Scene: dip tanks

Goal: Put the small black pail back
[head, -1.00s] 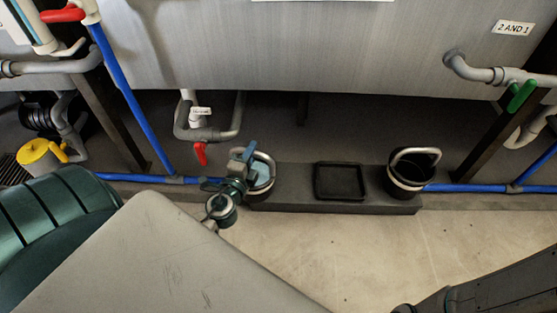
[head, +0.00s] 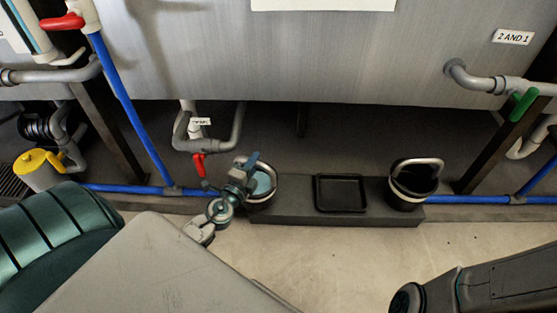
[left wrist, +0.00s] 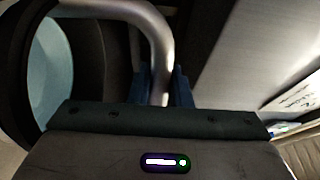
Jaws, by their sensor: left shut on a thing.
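The small black pail (head: 260,202) stands at the left end of the low dark ledge, with light blue inside it. My left gripper (head: 250,167) is at its raised metal handle. In the left wrist view the handle (left wrist: 158,40) runs down between the blue fingers (left wrist: 162,88), which are shut on it. The pail's dark rim and pale blue inside (left wrist: 52,70) show at the left there. The gripper and wrist hide part of the pail in the head view. Whether its base touches the ledge I cannot tell. My right gripper is not in view.
A black tray (head: 341,207) lies mid-ledge. A larger black pail (head: 405,198) with a metal handle stands at the ledge's right end (head: 330,219). The floor in front is clear.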

